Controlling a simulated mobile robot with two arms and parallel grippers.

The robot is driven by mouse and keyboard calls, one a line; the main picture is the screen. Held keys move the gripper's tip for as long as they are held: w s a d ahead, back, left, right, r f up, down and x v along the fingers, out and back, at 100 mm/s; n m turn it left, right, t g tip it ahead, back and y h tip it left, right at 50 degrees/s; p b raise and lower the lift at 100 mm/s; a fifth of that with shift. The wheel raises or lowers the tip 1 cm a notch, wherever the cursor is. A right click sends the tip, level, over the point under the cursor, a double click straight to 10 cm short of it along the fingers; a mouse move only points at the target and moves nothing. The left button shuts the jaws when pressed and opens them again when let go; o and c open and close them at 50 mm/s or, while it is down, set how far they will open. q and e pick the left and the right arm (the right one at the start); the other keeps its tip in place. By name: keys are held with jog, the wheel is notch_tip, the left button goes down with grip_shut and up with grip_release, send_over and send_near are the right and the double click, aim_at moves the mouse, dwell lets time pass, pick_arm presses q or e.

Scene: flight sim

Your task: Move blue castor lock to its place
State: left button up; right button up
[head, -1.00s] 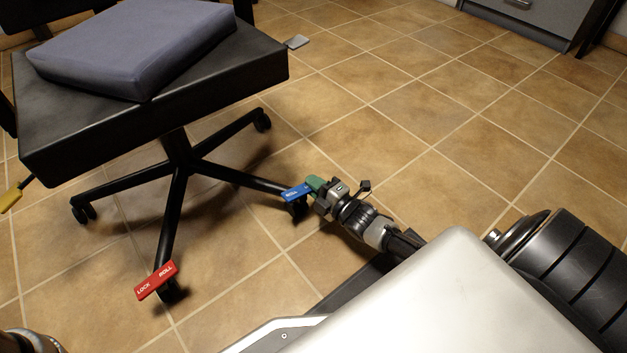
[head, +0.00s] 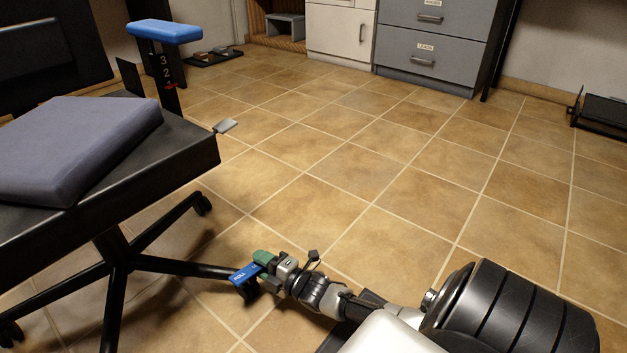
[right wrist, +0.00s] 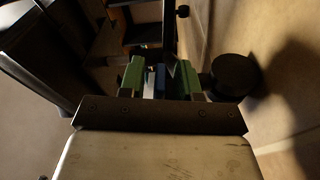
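The blue castor lock (head: 245,273) is a small blue lever at the end of a black chair leg, over a castor. White lettering, which seems to read ROLL, shows on it in the head view. My right gripper (head: 264,259) reaches it from the right, with its green fingers at the lever's inner end. In the right wrist view the green fingers (right wrist: 160,80) stand on either side of a blue and white piece (right wrist: 160,76). Whether they press on it is not clear. My left gripper is out of view.
The black chair (head: 150,160) with a grey-blue cushion (head: 75,145) fills the left. A blue-topped post (head: 165,32) and grey drawers (head: 430,45) stand at the back. The tiled floor between is open.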

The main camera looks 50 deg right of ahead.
jog(key=n, duration=0.1)
jog(key=n+b, duration=0.1)
jog(key=n, duration=0.1)
jog(key=shift+r+b, duration=0.3)
jog(key=r+p+v, duration=0.2)
jog(key=p+v, duration=0.7)
jog(key=v, duration=0.2)
jog(key=s+a+r+m+g+h+p, duration=0.2)
jog(key=s+r+m+g+p, duration=0.3)
jog(key=p, duration=1.2)
jog(key=s+a+r+m+g+h+p, duration=0.1)
jog(key=s+r+m+g+p, duration=0.4)
jog(key=s+p, duration=0.6)
jog(key=a+r+m+p, duration=0.1)
jog(key=m+p, duration=0.1)
jog(key=p, duration=0.5)
jog(key=shift+s+a+h, duration=0.25)
jog(key=shift+s+h, duration=0.1)
jog(key=shift+h, duration=0.05)
